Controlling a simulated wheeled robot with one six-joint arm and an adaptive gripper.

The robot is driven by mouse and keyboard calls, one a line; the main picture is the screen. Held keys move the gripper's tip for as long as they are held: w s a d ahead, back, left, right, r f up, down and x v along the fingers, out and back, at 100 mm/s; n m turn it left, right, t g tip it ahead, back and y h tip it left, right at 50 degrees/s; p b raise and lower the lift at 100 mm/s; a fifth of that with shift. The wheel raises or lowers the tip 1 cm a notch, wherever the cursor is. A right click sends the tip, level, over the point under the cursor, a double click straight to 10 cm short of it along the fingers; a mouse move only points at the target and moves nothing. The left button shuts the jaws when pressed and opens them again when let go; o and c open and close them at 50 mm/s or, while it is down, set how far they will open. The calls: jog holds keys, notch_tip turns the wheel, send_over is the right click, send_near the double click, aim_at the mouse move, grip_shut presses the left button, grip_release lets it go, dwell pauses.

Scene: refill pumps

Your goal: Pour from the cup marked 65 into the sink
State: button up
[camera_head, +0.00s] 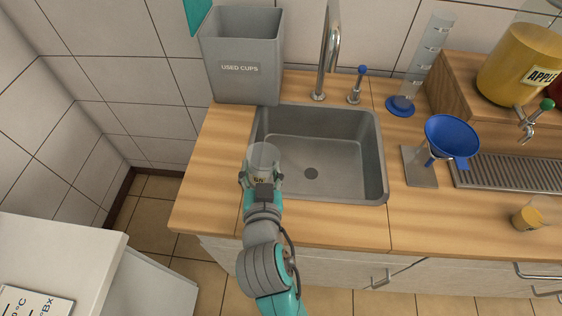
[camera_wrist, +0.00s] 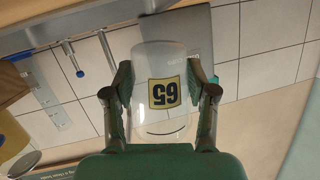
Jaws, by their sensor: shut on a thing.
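A clear cup (camera_head: 264,158) with a yellow label is held in my gripper (camera_head: 261,180) at the left end of the sink. In the wrist view the cup (camera_wrist: 165,65) shows the number 65 upside down, and my gripper (camera_wrist: 162,95) has a finger shut on each side of it. The cup looks clear, and I cannot tell how much liquid is in it. The grey sink (camera_head: 340,150) is set in the wooden counter, with a dark drain in its floor. The cup overlaps the sink's left edge in the head view.
A grey bin marked USED CUPS (camera_head: 240,85) stands behind the sink's left side. A tall faucet (camera_head: 328,50) and a blue-topped lever (camera_head: 358,85) stand behind the sink. To the right are a measuring cylinder (camera_head: 425,60), a blue funnel (camera_head: 450,135) and another small cup (camera_head: 527,217).

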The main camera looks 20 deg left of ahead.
jog(key=shift+d+f, duration=0.1)
jog(key=shift+f, duration=0.7)
jog(key=shift+s+a, duration=0.25)
jog(key=shift+s, duration=0.05)
jog(key=s, duration=0.1)
jog(key=s+a+r, duration=0.1)
jog(key=n+t, duration=0.1)
jog(key=shift+s+a+r, duration=0.25)
jog(key=shift+s+a, duration=0.1)
jog(key=shift+s, duration=0.05)
jog(key=shift+s+a+r, duration=0.15)
jog(key=shift+s+r, duration=0.15)
jog(key=shift+r, duration=0.1)
